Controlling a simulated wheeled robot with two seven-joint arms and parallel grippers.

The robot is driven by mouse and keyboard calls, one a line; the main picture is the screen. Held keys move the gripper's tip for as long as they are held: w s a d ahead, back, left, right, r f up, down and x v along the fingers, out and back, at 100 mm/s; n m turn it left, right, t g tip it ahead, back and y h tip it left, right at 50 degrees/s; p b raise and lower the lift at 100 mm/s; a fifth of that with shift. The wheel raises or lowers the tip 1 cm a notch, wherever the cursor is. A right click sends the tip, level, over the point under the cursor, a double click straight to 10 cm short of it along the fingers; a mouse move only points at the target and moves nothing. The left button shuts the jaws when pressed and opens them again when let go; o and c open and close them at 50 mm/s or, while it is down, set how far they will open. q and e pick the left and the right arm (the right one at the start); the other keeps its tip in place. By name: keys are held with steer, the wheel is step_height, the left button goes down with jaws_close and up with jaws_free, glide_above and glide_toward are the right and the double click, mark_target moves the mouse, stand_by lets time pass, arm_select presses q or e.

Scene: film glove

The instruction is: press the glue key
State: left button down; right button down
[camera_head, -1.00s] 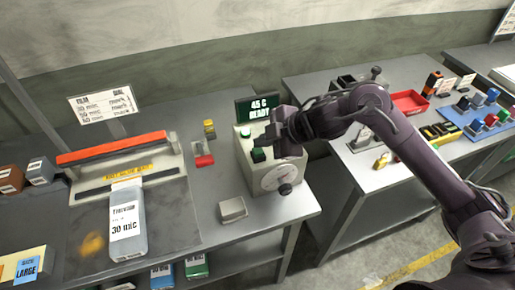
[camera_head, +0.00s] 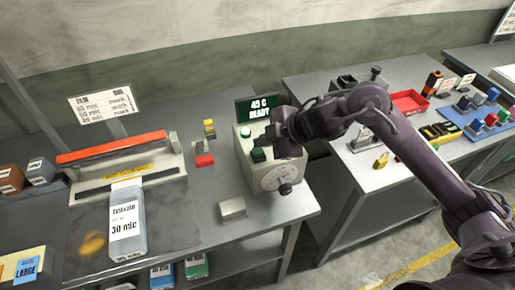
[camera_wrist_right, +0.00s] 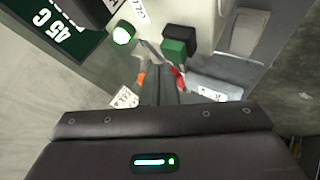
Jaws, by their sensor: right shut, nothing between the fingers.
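A pale control box (camera_head: 277,177) stands at the right end of the near bench, with a dial on its front. A lit green lamp (camera_head: 245,132) and a dark green push key (camera_head: 258,155) are on its top. No glue label is readable on the key. In the right wrist view the key (camera_wrist_right: 178,44) is right of the lit lamp (camera_wrist_right: 122,35). My right gripper (camera_head: 274,143) is shut and empty, just above the box beside the key. I cannot tell whether it touches. My left gripper is out of view.
A dark screen (camera_head: 257,108) behind the box reads 45 C READY. A sealer with a red bar (camera_head: 112,147) stands farther left. A second bench holds a red tray (camera_head: 409,101).

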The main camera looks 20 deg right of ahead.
mark_target(262, 151)
steer(key=shift+f, duration=0.55)
stand_by(0.4)
steer(key=shift+r+p, duration=0.55)
steer(key=shift+r, duration=0.1)
step_height(262, 151, up, 6)
steer(key=p, duration=0.6)
stand_by(0.3)
